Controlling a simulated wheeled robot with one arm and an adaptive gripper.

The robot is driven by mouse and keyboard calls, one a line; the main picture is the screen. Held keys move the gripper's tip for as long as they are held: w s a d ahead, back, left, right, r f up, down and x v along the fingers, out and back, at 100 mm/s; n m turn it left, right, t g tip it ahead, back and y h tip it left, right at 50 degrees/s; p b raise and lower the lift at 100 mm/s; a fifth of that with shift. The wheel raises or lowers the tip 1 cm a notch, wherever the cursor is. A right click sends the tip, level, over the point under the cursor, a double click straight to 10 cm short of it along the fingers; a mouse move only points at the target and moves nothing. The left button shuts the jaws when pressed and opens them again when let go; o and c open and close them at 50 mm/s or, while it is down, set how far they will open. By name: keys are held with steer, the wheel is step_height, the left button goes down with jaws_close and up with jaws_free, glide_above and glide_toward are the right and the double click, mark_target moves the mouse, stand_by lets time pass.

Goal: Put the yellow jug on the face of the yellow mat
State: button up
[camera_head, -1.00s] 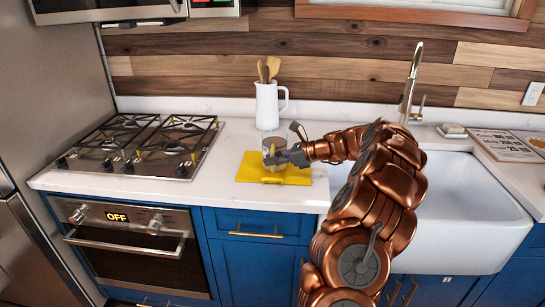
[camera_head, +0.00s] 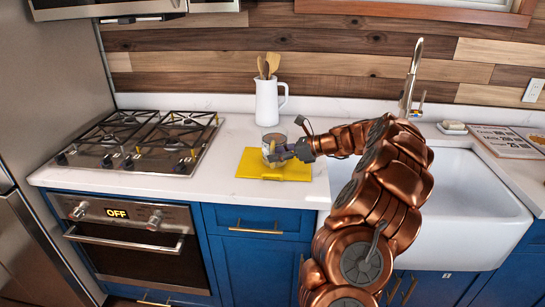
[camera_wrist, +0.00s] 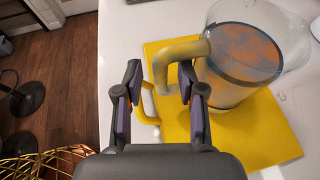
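The jug (camera_head: 275,141) is clear-walled with a yellow handle, and it is over the yellow mat (camera_head: 247,166) on the white counter. In the wrist view the jug's clear body (camera_wrist: 235,92) is at the upper right, with its yellow handle (camera_wrist: 178,51) reaching toward my fingers. The mat (camera_wrist: 270,140) spreads beneath it. My gripper (camera_head: 281,152) is at the jug's handle side. In the wrist view my gripper's fingers (camera_wrist: 158,92) stand apart with the handle between them, and a gap shows. The jug's base seems to meet the mat, but the contact is not clear.
A white pitcher (camera_head: 267,103) with wooden utensils stands behind the jug. A gas hob (camera_head: 140,140) is to the left, a white sink (camera_head: 455,195) to the right. Counter between hob and mat is clear. A gold wire basket (camera_wrist: 40,165) is below the counter.

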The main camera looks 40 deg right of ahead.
steer(key=b+v, duration=0.1)
steer(key=v, duration=0.9)
steer(key=shift+b, duration=0.3)
steer(key=s+a+r+n+g+y, duration=0.15)
steer(key=a+n+g, duration=0.35)
steer(key=a, duration=0.9)
steer(key=s+a+r+n+g+h, duration=0.15)
steer(key=a+n, duration=0.45)
steer(key=a, duration=0.8)
steer(key=s+a+f+n+g+h, duration=0.2)
steer(key=s+a+f+n+g, duration=0.15)
steer(key=s+a+n, duration=0.55)
steer(key=s+f+n+g+h, duration=0.1)
steer(key=s+f+n+h, duration=0.2)
steer(key=s, duration=0.8)
steer(key=s+f+n+g+h, duration=0.1)
steer(key=s+f+n+h, duration=0.2)
steer(key=s, duration=0.8)
steer(key=shift+s+d+f+n+g, duration=0.35)
steer(key=shift+f+n, duration=0.35)
steer(key=shift+n, duration=0.5)
steer(key=shift+r, duration=0.1)
steer(key=shift+r+p, duration=0.85)
steer(key=shift+p, duration=0.1)
